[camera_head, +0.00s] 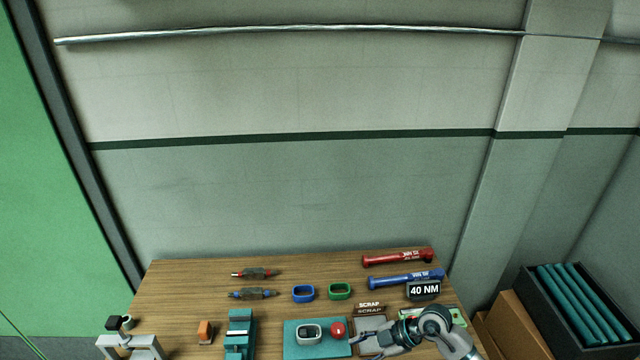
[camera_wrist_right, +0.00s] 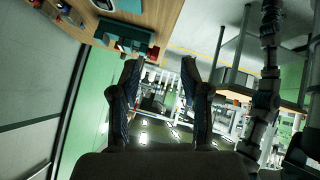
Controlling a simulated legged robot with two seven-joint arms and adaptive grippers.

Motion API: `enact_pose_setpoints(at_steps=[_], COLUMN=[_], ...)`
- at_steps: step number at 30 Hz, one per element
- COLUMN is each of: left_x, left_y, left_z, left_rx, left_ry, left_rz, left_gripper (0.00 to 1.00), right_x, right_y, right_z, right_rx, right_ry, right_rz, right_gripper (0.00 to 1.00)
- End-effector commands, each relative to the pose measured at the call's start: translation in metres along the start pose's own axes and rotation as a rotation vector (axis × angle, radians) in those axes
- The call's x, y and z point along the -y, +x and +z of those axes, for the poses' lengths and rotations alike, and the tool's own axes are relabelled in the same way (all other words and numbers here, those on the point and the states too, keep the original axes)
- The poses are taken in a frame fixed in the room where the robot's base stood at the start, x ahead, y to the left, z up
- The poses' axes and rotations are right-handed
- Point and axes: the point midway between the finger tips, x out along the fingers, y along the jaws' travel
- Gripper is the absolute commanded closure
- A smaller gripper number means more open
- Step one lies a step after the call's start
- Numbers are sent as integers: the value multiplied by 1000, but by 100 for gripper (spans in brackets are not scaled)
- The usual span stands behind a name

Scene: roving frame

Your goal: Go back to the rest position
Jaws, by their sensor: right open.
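My right gripper (camera_head: 364,347) is at the bottom of the head view, its arm coming in from the lower right, over the front of the wooden table beside the scrap plate (camera_head: 369,322). In the right wrist view its two fingers (camera_wrist_right: 160,78) stand apart with nothing between them; past them is the room, with the table edge (camera_wrist_right: 172,20) at the top. My left gripper is not in either view.
On the table (camera_head: 200,275) lie a red torque wrench (camera_head: 397,258), a blue one (camera_head: 405,279), a 40 NM display (camera_head: 424,290), a teal mat (camera_head: 290,342) with a red ball (camera_head: 338,329), and a teal vise (camera_head: 239,335). A dark crate (camera_head: 540,290) stands right.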

Motion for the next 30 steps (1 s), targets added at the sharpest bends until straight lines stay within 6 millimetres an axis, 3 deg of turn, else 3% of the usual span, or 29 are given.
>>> enact_pose_setpoints(at_steps=[1, 3, 6, 9, 11, 13, 17, 19, 22, 25, 30], left_x=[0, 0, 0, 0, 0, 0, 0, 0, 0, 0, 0], left_y=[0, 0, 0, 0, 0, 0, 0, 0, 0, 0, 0], left_z=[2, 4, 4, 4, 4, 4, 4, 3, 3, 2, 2], left_rx=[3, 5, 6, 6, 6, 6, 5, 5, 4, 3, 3], left_ry=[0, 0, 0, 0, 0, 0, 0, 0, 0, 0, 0], left_rz=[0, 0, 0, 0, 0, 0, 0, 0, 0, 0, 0], left_gripper=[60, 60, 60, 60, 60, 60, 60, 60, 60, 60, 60], right_x=[1, -4, -20, -38, -47, -50, -25, 8, 68, 126, 206], right_y=[14, 20, 3, -34, -55, -75, -85, -75, -50, -27, 2], right_z=[-28, -73, -124, -136, -124, -92, -5, 43, 93, 117, 127], right_rx=[-137, -350, -620, -772, -794, -753, -501, -301, -23, 192, 423], right_ry=[-42, -94, -100, -2, 103, 266, 635, 842, 1082, 1240, 1388], right_rz=[54, 188, 471, 799, 995, 1200, 1452, 1486, 1419, 1285, 1035], right_gripper=[54, 54, 54, 54, 54, 54, 54, 54, 54, 54, 54])
